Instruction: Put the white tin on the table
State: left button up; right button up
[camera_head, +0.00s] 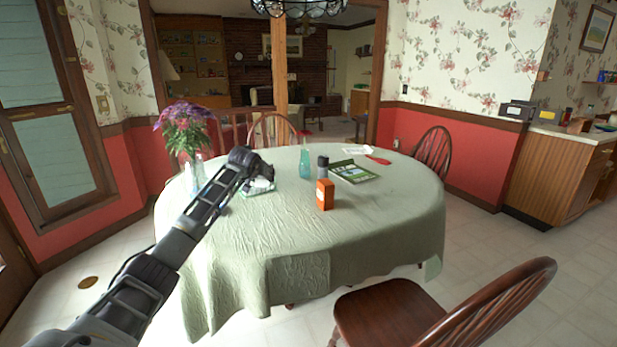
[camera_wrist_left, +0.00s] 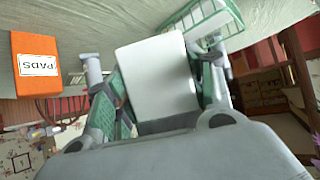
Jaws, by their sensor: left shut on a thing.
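A plain white tin (camera_wrist_left: 160,75) sits between the two fingers of my left gripper in the left wrist view. My left gripper (camera_wrist_left: 150,90) is shut on it. In the head view my left arm reaches in from the left, and the left gripper (camera_head: 246,160) is over the left part of the table (camera_head: 290,240), which has a pale green cloth. The tin cannot be made out for sure there, as the gripper covers that area. I cannot tell whether the tin touches the cloth. My right gripper is not in view.
An orange box (camera_head: 325,194), a dark-capped container (camera_head: 323,166), a green bottle (camera_head: 305,163), a green book (camera_head: 353,172) and a red item (camera_head: 378,160) stand or lie on the table. A flower vase (camera_head: 194,172) stands left. The table's front is clear.

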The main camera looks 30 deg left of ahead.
pick_arm(q)
jog(key=shift+s+d+f+m+t+h, duration=0.15)
jog(key=shift+s+d+m+t, duration=0.15)
jog(key=shift+s, duration=0.65)
jog(key=shift+s+d+r+m+t+h, duration=0.1)
jog(key=shift+s+d+m+t, duration=0.2)
jog(key=shift+s, duration=0.65)
jog(key=shift+s+d+f+m+t+h, duration=0.15)
jog(key=shift+s+d+m+t, duration=0.2)
jog(key=shift+s, duration=0.6)
jog(key=s+d+f+m+t+h, duration=0.1)
jog(key=s+d+h, duration=0.1)
jog(key=s+d, duration=0.2)
jog(key=shift+s+d+f, duration=0.15)
jog(key=shift+s+d, duration=0.1)
jog(key=shift+d, duration=0.7)
jog(key=shift+m+t, duration=0.25)
jog(key=shift+t, duration=0.1)
